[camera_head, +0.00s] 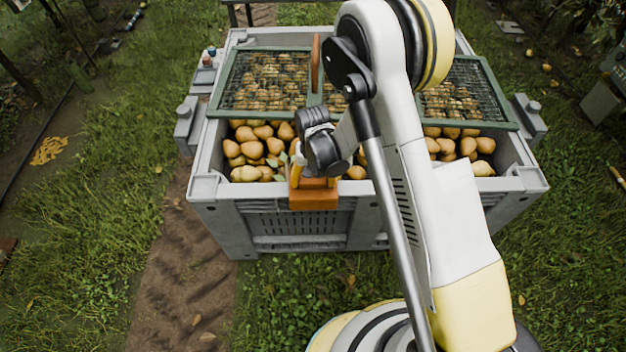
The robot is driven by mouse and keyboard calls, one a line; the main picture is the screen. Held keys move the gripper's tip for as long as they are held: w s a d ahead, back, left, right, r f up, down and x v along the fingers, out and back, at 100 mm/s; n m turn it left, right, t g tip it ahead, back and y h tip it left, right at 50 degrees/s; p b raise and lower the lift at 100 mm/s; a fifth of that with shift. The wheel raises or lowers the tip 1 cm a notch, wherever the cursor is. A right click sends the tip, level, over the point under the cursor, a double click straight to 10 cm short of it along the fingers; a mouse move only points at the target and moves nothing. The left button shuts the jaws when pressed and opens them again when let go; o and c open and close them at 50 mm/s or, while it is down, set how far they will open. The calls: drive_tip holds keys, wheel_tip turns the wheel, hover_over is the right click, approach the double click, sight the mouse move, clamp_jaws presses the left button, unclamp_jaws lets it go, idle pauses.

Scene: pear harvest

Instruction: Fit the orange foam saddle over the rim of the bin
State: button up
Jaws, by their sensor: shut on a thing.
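The bin (228,200) is a large grey crate full of pears, with its near rim and slatted front wall facing me. The orange foam saddle (313,199) is at the middle of the near rim, and its front face hangs in front of the upper wall. My gripper (315,179) is above the near rim, pointing down, shut on the saddle. The gripper hides the saddle's top and far side. I cannot tell whether the saddle straddles the rim or is fully seated.
Loose pears (257,140) lie inside the near rim. Grey brackets (187,122) stick out at the bin's sides.

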drive_tip(key=o, duration=1.2)
drive_tip(key=shift+c, duration=0.2)
wheel_tip(320, 180, up, 12)
drive_tip(key=s+d+r+t, duration=0.2)
drive_tip(key=s+d+r, duration=0.15)
drive_tip(key=r, duration=0.45)
drive_tip(key=s+d+r+t, duration=0.1)
drive_tip(key=s+d+r, duration=0.1)
drive_tip(key=d+r, duration=0.45)
drive_tip(key=s+d+r+t, duration=0.2)
drive_tip(key=s+r, duration=0.1)
drive_tip(key=s, duration=0.3)
drive_tip(key=s+d+r+t, duration=0.2)
drive_tip(key=s+d+r, duration=0.1)
drive_tip(key=s, duration=0.3)
drive_tip(key=shift+d+r, duration=0.25)
drive_tip(key=shift+r, duration=0.5)
